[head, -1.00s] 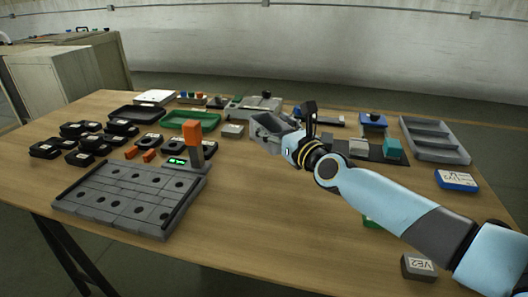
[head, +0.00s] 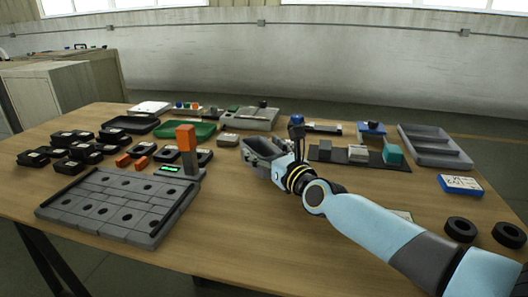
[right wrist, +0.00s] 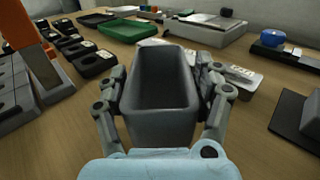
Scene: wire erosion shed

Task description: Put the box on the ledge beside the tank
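The box (head: 258,151) is a grey, open-topped, deep container near the middle of the table in the head view. In the right wrist view the box (right wrist: 160,88) fills the space between my right gripper's fingers and looks empty. My right gripper (right wrist: 162,95) is closed against both its sides. In the head view my right gripper (head: 280,167) is at the box's right end, partly hidden by my wrist. A light grey fixture (head: 250,119) with a flat top stands behind the box; I cannot tell surely whether it is the tank with the ledge. My left gripper is not in view.
Green tray (head: 190,131), black parts (head: 75,151) and a slotted grey plate (head: 115,210) lie left. A small labelled grey block (head: 228,140) is behind the box. A dark mat with blocks (head: 393,154) and a compartment tray (head: 435,147) lie right. The front middle is clear.

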